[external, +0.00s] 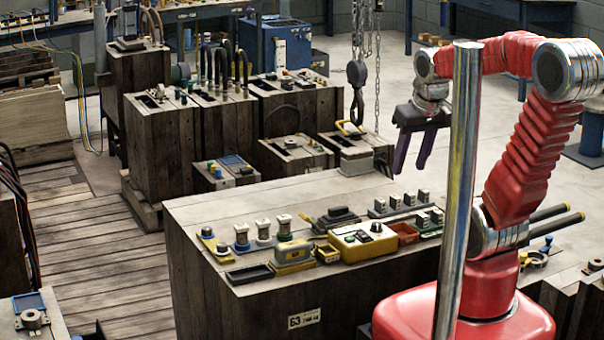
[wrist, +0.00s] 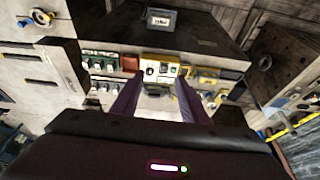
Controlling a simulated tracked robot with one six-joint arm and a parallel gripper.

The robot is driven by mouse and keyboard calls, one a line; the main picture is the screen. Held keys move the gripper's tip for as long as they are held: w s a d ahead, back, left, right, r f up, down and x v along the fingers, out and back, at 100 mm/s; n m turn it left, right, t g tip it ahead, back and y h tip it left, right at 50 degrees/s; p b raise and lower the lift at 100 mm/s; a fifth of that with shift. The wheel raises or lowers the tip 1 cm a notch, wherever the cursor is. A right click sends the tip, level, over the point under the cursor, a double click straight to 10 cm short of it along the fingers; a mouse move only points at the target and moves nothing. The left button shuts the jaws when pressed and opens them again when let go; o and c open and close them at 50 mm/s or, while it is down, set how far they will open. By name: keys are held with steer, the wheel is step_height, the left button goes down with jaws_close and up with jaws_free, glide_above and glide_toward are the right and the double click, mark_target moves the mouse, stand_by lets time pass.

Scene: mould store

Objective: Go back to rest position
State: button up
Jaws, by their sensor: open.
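My gripper (external: 411,150) hangs from my red arm at the upper right of the external view, above the back right of the wooden block. Its two purple fingers point down and stand apart, with nothing between them. In the wrist view my gripper (wrist: 155,95) also shows open, its fingers framing the yellow control box (wrist: 160,68) from above. The same yellow control box (external: 361,243) sits on the block's top in the external view, well clear of the fingers.
The wooden block (external: 205,215) carries several small fixtures along its front. A hook (external: 357,88) on chains hangs left of my gripper. A steel post (external: 457,190) stands before my arm. More wooden blocks (external: 150,165) stand behind; plank floor (external: 95,245) is open at left.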

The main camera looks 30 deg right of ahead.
steer(key=shift+t, duration=0.8)
steer(key=shift+a+v, duration=0.2)
steer(key=shift+v, duration=0.8)
steer(key=shift+a+v, duration=0.15)
steer(key=shift+v, duration=0.85)
steer(key=shift+s+f, duration=0.1)
steer(key=shift+s, duration=0.05)
